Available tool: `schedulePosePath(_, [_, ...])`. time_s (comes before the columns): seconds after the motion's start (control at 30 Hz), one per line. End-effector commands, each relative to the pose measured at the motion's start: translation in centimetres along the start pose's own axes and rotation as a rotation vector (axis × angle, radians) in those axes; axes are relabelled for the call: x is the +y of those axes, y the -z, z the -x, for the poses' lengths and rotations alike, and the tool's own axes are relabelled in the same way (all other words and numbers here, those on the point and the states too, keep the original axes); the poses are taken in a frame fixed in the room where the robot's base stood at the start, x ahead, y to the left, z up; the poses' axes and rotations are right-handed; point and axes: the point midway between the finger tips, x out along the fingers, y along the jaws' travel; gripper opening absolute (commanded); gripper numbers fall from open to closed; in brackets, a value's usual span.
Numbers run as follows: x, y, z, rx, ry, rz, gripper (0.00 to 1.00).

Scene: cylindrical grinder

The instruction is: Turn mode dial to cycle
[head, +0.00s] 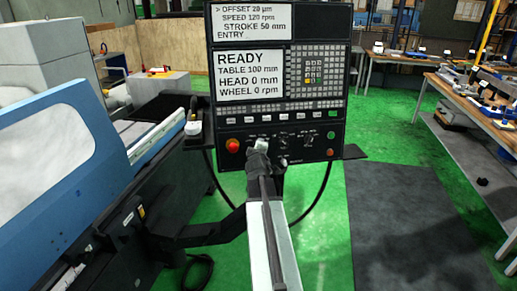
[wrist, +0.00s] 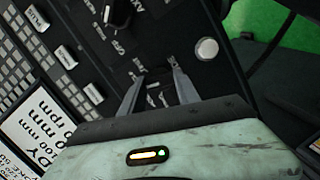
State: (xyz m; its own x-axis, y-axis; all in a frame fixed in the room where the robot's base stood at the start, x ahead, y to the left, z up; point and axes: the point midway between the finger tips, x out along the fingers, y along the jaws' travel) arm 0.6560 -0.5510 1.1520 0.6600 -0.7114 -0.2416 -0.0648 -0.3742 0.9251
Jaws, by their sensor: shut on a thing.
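The control panel (head: 215,127) stands upright at the middle of the head view, with a row of dials below its keys. My gripper (head: 261,146) reaches its lower left part and covers the spot in front of it. In the wrist view my gripper (wrist: 156,72) has one finger on each side of a dark knob, the mode dial (wrist: 160,92), and is shut on it. The dial is mostly hidden in the head view. Its pointer and mode labels are too small to read.
A red button (head: 233,146) lies close left of my gripper. Another black dial (wrist: 118,12) and a white round button (wrist: 207,48) are near the fingers. The blue machine (head: 50,160) stands left. Workbenches (head: 425,65) stand right, with open green floor between.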

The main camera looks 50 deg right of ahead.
Motion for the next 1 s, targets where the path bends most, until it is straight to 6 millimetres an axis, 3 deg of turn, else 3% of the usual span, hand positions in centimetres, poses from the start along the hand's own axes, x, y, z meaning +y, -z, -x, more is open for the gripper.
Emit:
schedulePosePath(0.57, [0.01,-0.06,-0.01,-0.001,0.0,0.0,0.0])
schedulePosePath(0.6, [0.01,-0.06,-0.01,-0.001,0.0,0.0,0.46])
schedulePosePath(0.63, [0.01,-0.06,-0.01,-0.001,0.0,0.0,0.55])
schedulePosePath(0.67, [0.01,-0.05,-0.01,-0.001,0.0,0.0,0.59])
schedulePosePath(1.0, [0.04,0.1,0.33,0.0,0.0,0.0,0.59])
